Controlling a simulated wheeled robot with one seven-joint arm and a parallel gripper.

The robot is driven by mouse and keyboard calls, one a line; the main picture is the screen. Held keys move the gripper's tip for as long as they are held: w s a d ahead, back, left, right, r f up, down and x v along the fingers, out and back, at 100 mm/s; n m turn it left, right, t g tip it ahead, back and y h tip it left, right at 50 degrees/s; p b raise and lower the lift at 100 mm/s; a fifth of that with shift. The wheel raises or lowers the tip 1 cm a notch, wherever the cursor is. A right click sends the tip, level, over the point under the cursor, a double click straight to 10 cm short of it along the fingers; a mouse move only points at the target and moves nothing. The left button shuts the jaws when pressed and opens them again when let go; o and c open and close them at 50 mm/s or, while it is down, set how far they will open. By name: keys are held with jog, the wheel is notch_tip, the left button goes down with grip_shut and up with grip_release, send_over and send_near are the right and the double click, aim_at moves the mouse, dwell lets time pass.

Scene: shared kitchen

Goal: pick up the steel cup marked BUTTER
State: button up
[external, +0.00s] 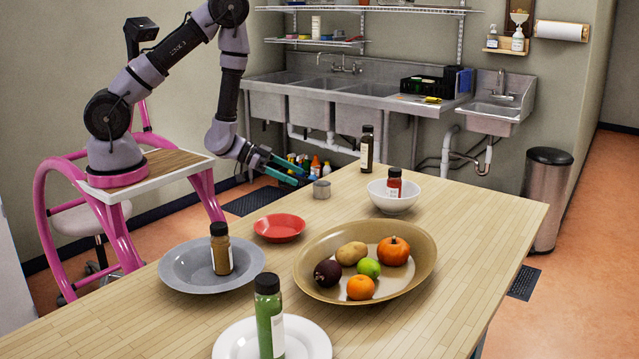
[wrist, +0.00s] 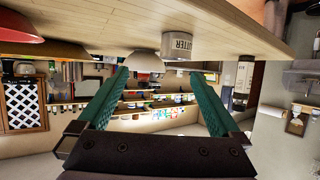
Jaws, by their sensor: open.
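The steel cup (external: 321,189) stands upright on the far left edge area of the wooden table (external: 470,230). In the wrist view, which is upside down, the grey cup (wrist: 180,47) shows part of its dark lettering, reading "UTTER". My gripper (external: 302,178) is open, its teal fingers pointing at the cup from the left, just short of it. In the wrist view my gripper (wrist: 160,73) has its fingers wide apart with nothing between them. The cup appears beyond the fingertips, toward the right finger.
A white bowl (external: 393,205) with a red bottle (external: 394,182) stands right of the cup, and a dark bottle (external: 367,148) behind it. A red dish (external: 279,227) and a tan bowl (external: 425,262) of produce are nearer. Bare tabletop surrounds the cup.

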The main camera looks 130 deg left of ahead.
aim_at(322, 189)
jog(key=shift+s+a+f+n+y, duration=0.2)
jog(key=shift+s+a+f+n, duration=0.05)
jog(key=shift+s+f, duration=0.2)
jog(key=shift+s+a+f+n+y, duration=0.2)
jog(key=shift+s+f+n, duration=0.05)
jog(key=shift+s+f, duration=0.2)
jog(key=x, duration=0.5)
jog(key=shift+a, duration=0.15)
jog(key=shift+x, duration=2.75)
jog(key=shift+a+r, duration=0.15)
jog(key=shift+r, duration=0.05)
jog(key=c, duration=1.5)
jog(key=shift+r, duration=0.1)
